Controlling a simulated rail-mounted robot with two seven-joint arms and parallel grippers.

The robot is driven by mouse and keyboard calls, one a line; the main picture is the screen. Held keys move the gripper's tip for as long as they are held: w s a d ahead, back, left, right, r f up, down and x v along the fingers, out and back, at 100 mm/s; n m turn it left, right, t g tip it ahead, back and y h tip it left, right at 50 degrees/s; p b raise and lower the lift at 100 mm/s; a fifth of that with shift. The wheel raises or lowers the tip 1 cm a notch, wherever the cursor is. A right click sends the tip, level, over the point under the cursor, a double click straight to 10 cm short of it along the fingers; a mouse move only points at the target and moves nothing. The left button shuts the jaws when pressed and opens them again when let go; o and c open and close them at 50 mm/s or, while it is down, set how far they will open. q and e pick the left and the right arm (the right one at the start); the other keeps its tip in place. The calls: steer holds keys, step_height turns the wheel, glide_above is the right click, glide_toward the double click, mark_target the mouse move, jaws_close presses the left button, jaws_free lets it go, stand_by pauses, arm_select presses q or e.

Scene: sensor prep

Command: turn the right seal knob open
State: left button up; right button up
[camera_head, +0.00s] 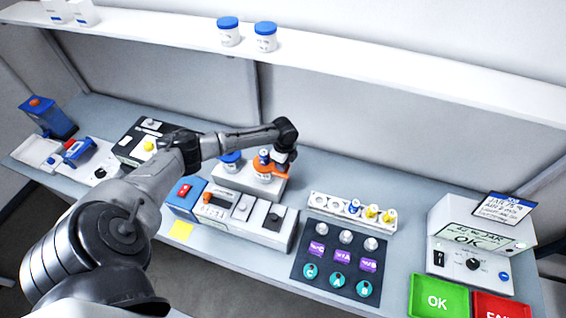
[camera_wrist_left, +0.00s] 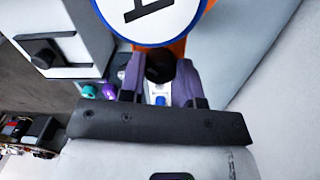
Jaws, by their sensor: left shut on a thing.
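My left gripper (camera_head: 284,160) reaches in from the left to the white block (camera_head: 240,183) at the back middle of the bench. Its purple-grey fingers (camera_wrist_left: 158,85) are shut on a dark round piece (camera_wrist_left: 160,66), apparently the right seal knob, at the orange part (camera_wrist_left: 174,48). A white disc (camera_wrist_left: 155,15) with a blue rim and a black letter is just beyond it. In the head view the orange part (camera_head: 264,174) is at the right end of the block. The knob is hidden there, so its turn angle cannot be told. My right gripper is not in view.
A grey device (camera_head: 236,214) with a red switch stands in front. To the right are a vial rack (camera_head: 330,201), a dark mat (camera_head: 318,261) with colored pieces, and an OK display box (camera_head: 466,258).

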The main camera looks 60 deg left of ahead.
arm_select(q)
steer(key=shift+r, duration=0.1)
steer(key=o, duration=0.9)
steer(key=shift+r, duration=0.45)
steer(key=r, duration=0.4)
steer(key=r+b, duration=0.1)
steer(key=r, duration=0.3)
steer(key=r+b, duration=0.1)
steer(key=r, duration=0.3)
steer(key=shift+w+a+r, duration=0.1)
steer(key=shift+w+r, duration=0.15)
steer(key=shift+r, duration=0.15)
